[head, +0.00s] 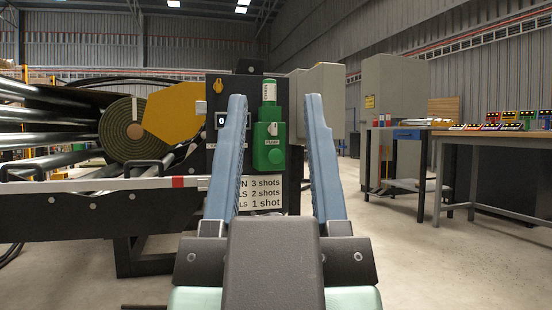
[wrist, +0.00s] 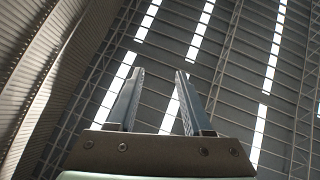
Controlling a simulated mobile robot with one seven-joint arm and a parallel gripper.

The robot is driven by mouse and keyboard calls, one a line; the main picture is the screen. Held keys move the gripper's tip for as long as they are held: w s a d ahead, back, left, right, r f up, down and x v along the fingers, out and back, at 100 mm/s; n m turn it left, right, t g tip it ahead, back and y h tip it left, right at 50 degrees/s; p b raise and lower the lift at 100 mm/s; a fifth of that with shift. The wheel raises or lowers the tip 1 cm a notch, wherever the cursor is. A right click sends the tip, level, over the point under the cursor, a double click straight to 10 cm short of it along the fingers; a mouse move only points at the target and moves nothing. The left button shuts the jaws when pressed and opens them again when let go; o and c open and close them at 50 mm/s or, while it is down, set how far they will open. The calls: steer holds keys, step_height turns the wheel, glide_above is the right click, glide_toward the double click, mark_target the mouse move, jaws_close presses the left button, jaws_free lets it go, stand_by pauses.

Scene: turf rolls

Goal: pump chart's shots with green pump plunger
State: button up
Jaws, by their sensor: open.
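The green pump (head: 268,146) is mounted on a black panel at the centre of the head view. Its plunger (head: 269,91) stands upright at the top, green with a pale lettered label. The white chart (head: 262,192) below it reads 3 shots, 2 shots and 1 shot; the left part of its lines is hidden behind my finger. A small counter (head: 221,121) on the panel appears to read 0. My gripper (head: 274,98) is open and empty in front of the panel, its blue fingers framing the pump. The wrist view shows my gripper (wrist: 159,72) pointing toward the roof.
A rolled turf (head: 126,130) and a yellow plate (head: 172,113) sit on the machine at left, with a black rail (head: 95,215) in front. A workbench (head: 497,136) with several coloured devices stands at right. Grey cabinets (head: 394,95) stand behind.

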jaws_close()
stand_by(1.8)
